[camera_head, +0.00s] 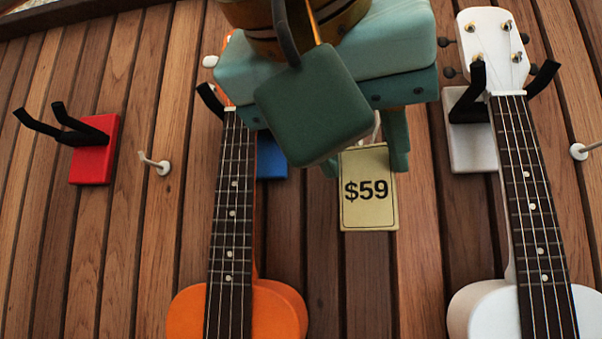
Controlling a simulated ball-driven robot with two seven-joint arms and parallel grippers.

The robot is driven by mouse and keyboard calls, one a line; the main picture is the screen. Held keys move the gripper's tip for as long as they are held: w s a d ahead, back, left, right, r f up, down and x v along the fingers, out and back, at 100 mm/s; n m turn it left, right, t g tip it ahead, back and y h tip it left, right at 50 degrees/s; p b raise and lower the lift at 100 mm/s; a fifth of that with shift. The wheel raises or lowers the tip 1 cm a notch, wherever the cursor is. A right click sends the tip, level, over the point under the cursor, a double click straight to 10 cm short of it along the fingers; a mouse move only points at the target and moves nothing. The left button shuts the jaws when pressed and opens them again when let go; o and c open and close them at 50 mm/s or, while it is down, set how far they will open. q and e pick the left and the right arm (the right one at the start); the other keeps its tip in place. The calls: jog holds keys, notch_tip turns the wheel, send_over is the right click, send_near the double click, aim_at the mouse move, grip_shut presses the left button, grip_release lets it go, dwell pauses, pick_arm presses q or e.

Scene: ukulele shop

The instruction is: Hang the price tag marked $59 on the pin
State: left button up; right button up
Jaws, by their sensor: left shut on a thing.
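A cream price tag (368,205) marked $59 is upright between the orange and the white ukulele, its face toward me. My left gripper (365,163) comes down from the top centre and is shut on the tag at its upper edge; the teal gripper body hides much of that area. A thin pale piece shows just above the tag; I cannot tell whether it is a pin or part of the tag. One white pin (160,166) sticks out of the wall at the left, bare, and another pin (579,152) at the right edge. My right gripper is out of view.
An orange ukulele (262,312) hangs left of the tag in front of a blue hook plate (271,157), and a white ukulele (490,305) hangs right on a white hook plate. An empty black hook on a red plate (92,165) juts out at the left. The wall is wooden slats.

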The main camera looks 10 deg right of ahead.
aim_at(353, 151)
pick_arm(q)
jog(key=shift+w+d+f, duration=0.1)
jog(key=shift+w+d, duration=0.1)
jog(key=shift+w, duration=0.35)
jog(key=shift+w+d+f, duration=0.1)
jog(key=shift+w+d, duration=0.1)
jog(key=shift+w, duration=0.3)
jog(key=shift+w+d, duration=0.2)
jog(key=shift+w, duration=0.3)
jog(key=shift+w+d+p, duration=0.1)
jog(key=shift+w+p, duration=0.3)
jog(key=shift+w, duration=0.45)
jog(key=shift+w+d+f+p, duration=0.1)
jog(key=shift+w+d+p, duration=0.1)
jog(key=shift+w, duration=0.3)
jog(key=shift+w+d+f+p, duration=0.1)
jog(key=shift+w+d+p, duration=0.1)
jog(key=shift+w, duration=0.3)
jog(key=shift+w+d+f, duration=0.1)
jog(key=shift+w+f, duration=0.3)
jog(key=shift+w, duration=0.1)
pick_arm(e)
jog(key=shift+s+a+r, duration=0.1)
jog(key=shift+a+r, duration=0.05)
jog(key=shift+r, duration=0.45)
pick_arm(q)
jog(key=shift+w+f, duration=0.1)
jog(key=shift+w, duration=0.05)
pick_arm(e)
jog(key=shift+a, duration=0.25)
